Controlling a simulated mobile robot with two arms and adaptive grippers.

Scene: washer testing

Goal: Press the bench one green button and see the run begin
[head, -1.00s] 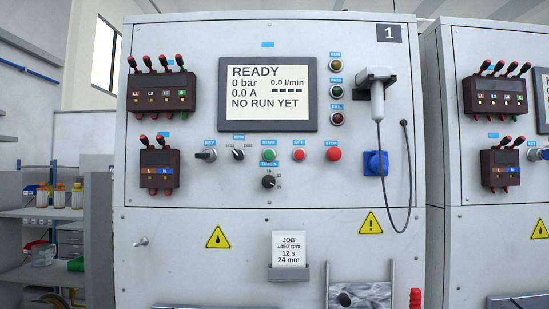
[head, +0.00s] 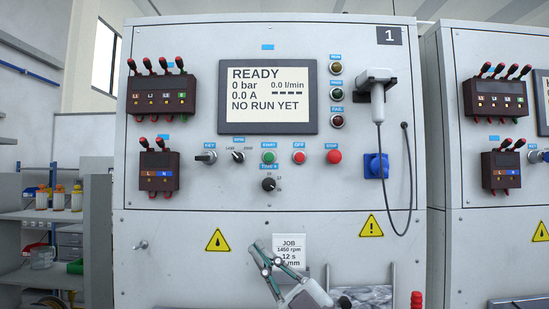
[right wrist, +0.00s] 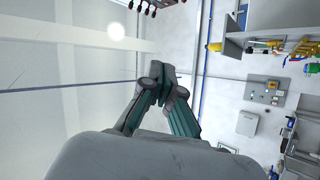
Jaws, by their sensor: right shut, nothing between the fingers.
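The bench one panel (head: 200,215) faces me, marked with a 1. Its green START button (head: 269,157) sits in the middle row of controls, under a blue label. The screen (head: 268,88) reads READY, 0 bar, 0.0 l/min, 0.0 A and NO RUN YET. My right gripper (head: 258,246) is low in the head view, below the START button and apart from it. Its fingers are shut and empty, overlapping the JOB card (head: 290,241). The right wrist view also shows the closed fingers (right wrist: 166,72). My left gripper is not in view.
A red OFF button (head: 299,157) and red STOP button (head: 333,157) lie right of START. A dial (head: 268,184) is just below it. A handheld device (head: 377,95) hangs at the right with its cable. A second bench (head: 490,220) stands at the right.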

